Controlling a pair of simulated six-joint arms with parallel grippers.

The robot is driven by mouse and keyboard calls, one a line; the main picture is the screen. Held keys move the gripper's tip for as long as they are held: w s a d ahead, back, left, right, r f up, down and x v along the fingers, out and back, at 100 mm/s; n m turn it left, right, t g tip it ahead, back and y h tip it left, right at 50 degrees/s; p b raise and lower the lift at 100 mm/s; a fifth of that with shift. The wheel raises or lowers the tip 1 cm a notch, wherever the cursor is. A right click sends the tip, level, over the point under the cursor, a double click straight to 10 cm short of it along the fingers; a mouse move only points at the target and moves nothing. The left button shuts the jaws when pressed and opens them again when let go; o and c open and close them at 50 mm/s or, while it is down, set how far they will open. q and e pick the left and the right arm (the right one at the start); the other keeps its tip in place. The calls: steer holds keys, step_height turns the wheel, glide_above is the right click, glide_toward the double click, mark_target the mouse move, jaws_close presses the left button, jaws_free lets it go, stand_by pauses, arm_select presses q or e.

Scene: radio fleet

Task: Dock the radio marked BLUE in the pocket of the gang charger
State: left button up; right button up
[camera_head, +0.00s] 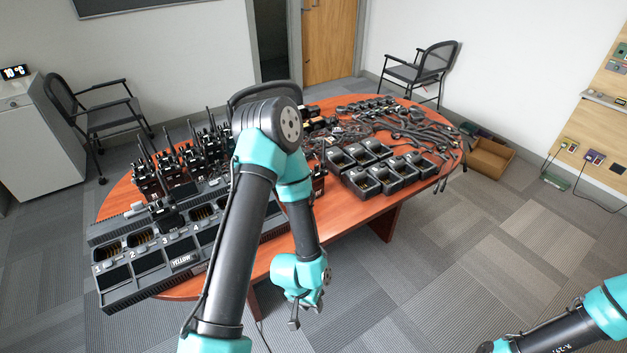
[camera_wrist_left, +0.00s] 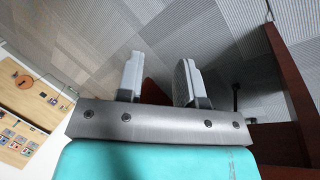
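The gang charger (camera_head: 122,278) is a long black unit on the near left of the table. Its pockets carry numbers, and one label reads YELLOW. Several black radios with antennas (camera_head: 172,168) stand upright behind it. No mark reading BLUE is legible, so I cannot tell which radio it is. My left arm hides the charger's right part. My left gripper (camera_head: 294,314) hangs in front of the table edge, right of the charger. In the left wrist view its fingers (camera_wrist_left: 160,62) are apart with nothing between them. My right gripper (camera_head: 487,347) barely shows at the bottom edge.
Several single chargers (camera_head: 368,181) and tangled cables (camera_head: 395,125) cover the table's right side. The table (camera_head: 262,262) has an open strip of wood along its near edge. A cardboard box (camera_head: 491,158) and chairs (camera_head: 425,68) stand on the floor.

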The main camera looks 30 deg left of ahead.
stand_by(0.4)
arm_select(q)
steer(key=o, duration=1.2)
steer(key=shift+o, duration=0.2)
steer(key=shift+w, duration=0.1)
